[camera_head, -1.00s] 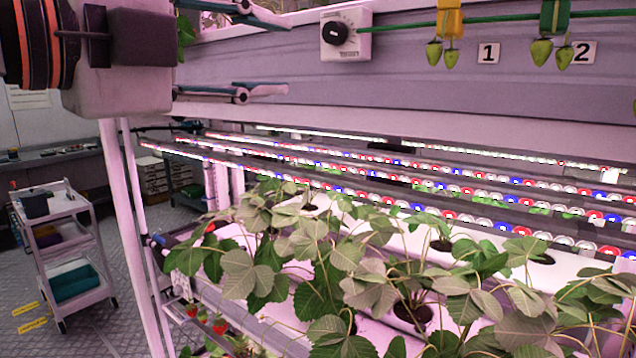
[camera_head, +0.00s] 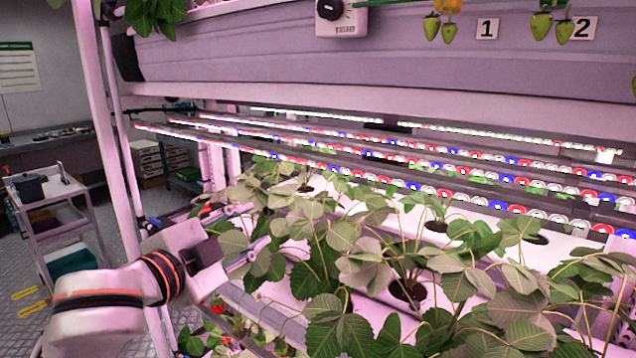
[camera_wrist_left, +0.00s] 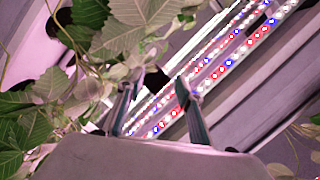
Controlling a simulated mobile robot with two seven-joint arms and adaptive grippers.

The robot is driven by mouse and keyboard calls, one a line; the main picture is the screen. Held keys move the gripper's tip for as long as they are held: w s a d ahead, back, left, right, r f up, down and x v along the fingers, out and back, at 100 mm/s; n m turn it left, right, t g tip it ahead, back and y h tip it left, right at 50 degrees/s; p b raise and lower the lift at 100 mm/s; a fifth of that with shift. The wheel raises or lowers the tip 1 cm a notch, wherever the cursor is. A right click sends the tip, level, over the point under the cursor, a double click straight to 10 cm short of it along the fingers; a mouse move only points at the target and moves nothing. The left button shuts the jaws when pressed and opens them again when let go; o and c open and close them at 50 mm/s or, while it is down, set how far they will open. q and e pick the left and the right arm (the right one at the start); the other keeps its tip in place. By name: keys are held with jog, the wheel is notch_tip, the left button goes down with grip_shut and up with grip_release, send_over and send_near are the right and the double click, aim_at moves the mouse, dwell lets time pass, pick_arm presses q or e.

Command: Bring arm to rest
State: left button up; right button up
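My left gripper (camera_head: 257,224) is in the lower left of the head view, at the left end of the plant rack. Its two fingers are spread apart and point right into the strawberry leaves (camera_head: 320,235). Nothing shows between the fingers. In the left wrist view, the open left gripper (camera_wrist_left: 157,90) has leaves (camera_wrist_left: 125,22) beside and beyond its left finger. Whether it touches them I cannot tell. My right gripper is out of view.
The white rack post (camera_head: 112,150) stands behind my left arm. The upper shelf's panel (camera_head: 400,55) carries a dial box (camera_head: 338,14) and hanging green berries (camera_head: 431,28). Red berries (camera_head: 217,309) hang below the plants. A trolley (camera_head: 52,222) stands at the left.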

pick_arm(q)
jog(key=s+a+f+n+g+y, duration=0.1)
jog(key=s+a+f+n+y, duration=0.35)
jog(key=f, duration=0.75)
jog(key=s+a+f+n+g+y, duration=0.2)
jog(key=a+f, duration=0.6)
jog(key=f, duration=0.4)
jog(key=s+a+f+n+g+y, duration=0.1)
jog(key=s+a+f+g+y, duration=0.15)
jog(key=s+a+f, duration=0.5)
jog(key=s+a+f+n+g+y, duration=0.25)
jog(key=s+a+f, duration=0.25)
jog(key=s+f, duration=0.4)
jog(key=d+f+n+t+h, duration=0.2)
jog(key=d+f+h, duration=0.5)
jog(key=d+f, duration=0.7)
jog(key=shift+d+f+t, duration=0.3)
jog(key=shift+f+t, duration=0.2)
jog(key=shift+t, duration=0.2)
